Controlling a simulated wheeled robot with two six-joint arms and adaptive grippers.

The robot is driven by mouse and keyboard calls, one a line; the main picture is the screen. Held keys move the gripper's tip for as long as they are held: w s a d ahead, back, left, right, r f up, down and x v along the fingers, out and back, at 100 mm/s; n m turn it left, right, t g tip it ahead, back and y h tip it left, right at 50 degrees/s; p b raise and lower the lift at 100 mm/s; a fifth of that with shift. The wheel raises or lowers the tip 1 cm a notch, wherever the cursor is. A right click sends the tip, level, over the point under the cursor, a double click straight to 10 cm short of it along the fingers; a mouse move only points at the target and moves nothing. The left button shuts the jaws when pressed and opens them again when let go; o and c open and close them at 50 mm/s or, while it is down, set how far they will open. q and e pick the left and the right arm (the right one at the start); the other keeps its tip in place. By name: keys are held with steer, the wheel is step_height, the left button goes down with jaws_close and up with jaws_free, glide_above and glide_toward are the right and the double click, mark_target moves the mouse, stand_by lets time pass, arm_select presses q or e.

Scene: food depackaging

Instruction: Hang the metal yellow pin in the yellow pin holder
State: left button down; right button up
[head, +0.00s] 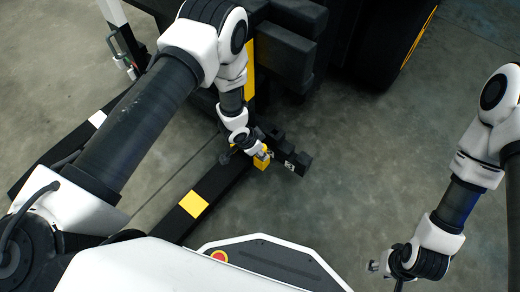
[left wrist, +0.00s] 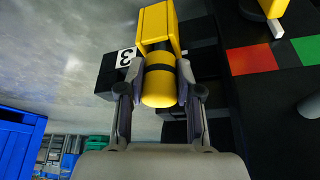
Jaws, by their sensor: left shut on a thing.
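My left gripper (head: 257,152) is at the black frame in the middle of the head view. In the left wrist view its two fingers (left wrist: 158,98) stand on either side of a yellow cylinder with a black band, the yellow pin (left wrist: 160,88), and are shut on it. A yellow block (left wrist: 158,27) meets the pin's far end; I cannot tell whether it is the holder or part of the pin. Yellow also shows at the left fingertips in the head view. My right gripper (head: 386,266) hangs low at the right, away from the frame; its fingers are too small to read.
A black block marked 3 (head: 290,166) sits just right of the left gripper. A black beam with a yellow patch (head: 193,204) runs along the floor. A large black tire (head: 385,40) stands behind. In the left wrist view a blue container (left wrist: 18,140) is at lower left. The middle floor is clear.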

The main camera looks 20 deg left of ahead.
arm_select(q)
steer(key=shift+f+b, duration=0.3)
steer(key=shift+f, duration=0.3)
steer(key=c, duration=0.7)
jaws_free()
steer(key=shift+r, duration=0.1)
steer(key=v, duration=1.2)
